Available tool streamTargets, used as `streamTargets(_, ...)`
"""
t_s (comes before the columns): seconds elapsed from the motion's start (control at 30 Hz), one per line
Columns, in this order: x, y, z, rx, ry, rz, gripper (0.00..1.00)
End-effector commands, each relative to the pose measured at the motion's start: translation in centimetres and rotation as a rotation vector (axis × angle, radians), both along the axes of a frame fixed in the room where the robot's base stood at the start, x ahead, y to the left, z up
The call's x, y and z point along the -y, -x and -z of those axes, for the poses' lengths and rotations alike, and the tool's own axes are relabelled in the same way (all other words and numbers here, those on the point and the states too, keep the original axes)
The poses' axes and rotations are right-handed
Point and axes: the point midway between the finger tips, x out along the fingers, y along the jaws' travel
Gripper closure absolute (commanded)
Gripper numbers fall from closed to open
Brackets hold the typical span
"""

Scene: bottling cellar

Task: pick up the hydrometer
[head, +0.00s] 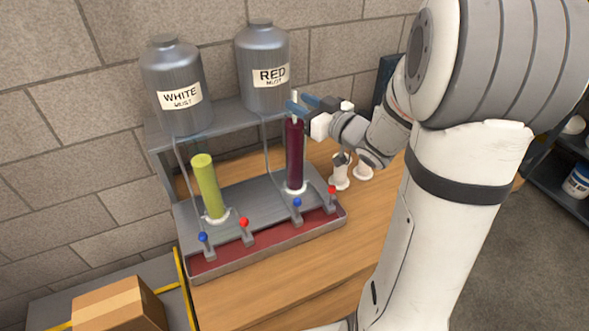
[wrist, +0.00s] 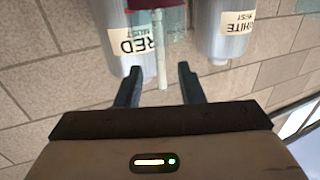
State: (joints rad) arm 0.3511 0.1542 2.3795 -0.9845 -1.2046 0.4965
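The hydrometer is a thin pale stem (head: 294,96) standing up out of the top of the dark red cylinder (head: 295,155). In the wrist view the pale stem (wrist: 161,55) lies between the two dark fingers, with a gap on each side; its tip ends near the finger level. The dark red liquid (wrist: 155,3) shows at the top edge there. My gripper (head: 307,103) is at the top of the red cylinder in the head view, and in the wrist view my gripper (wrist: 160,82) is open and empty. The hydrometer's lower part is hidden in the red liquid.
A yellow-green cylinder (head: 207,185) stands left on the grey tray rack (head: 255,205). Tanks marked WHITE (head: 173,75) and RED (head: 262,50) stand behind on a shelf. Blue and red valve handles line the front. White cups (head: 341,172) stand right. The wooden bench front (head: 300,272) is clear.

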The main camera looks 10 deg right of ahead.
Motion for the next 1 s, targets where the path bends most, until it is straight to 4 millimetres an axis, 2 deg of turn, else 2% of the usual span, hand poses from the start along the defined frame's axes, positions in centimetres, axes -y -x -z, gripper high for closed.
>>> streamTargets(0.3,-2.4,-3.5,0.4,-0.002,0.001,-0.001,0.65)
streamTargets(0.57,-2.5,-3.7,0.5,-0.001,0.002,0.001,0.65)
streamTargets(1.0,-2.5,-3.7,0.5,0.0,0.001,0.001,0.99)
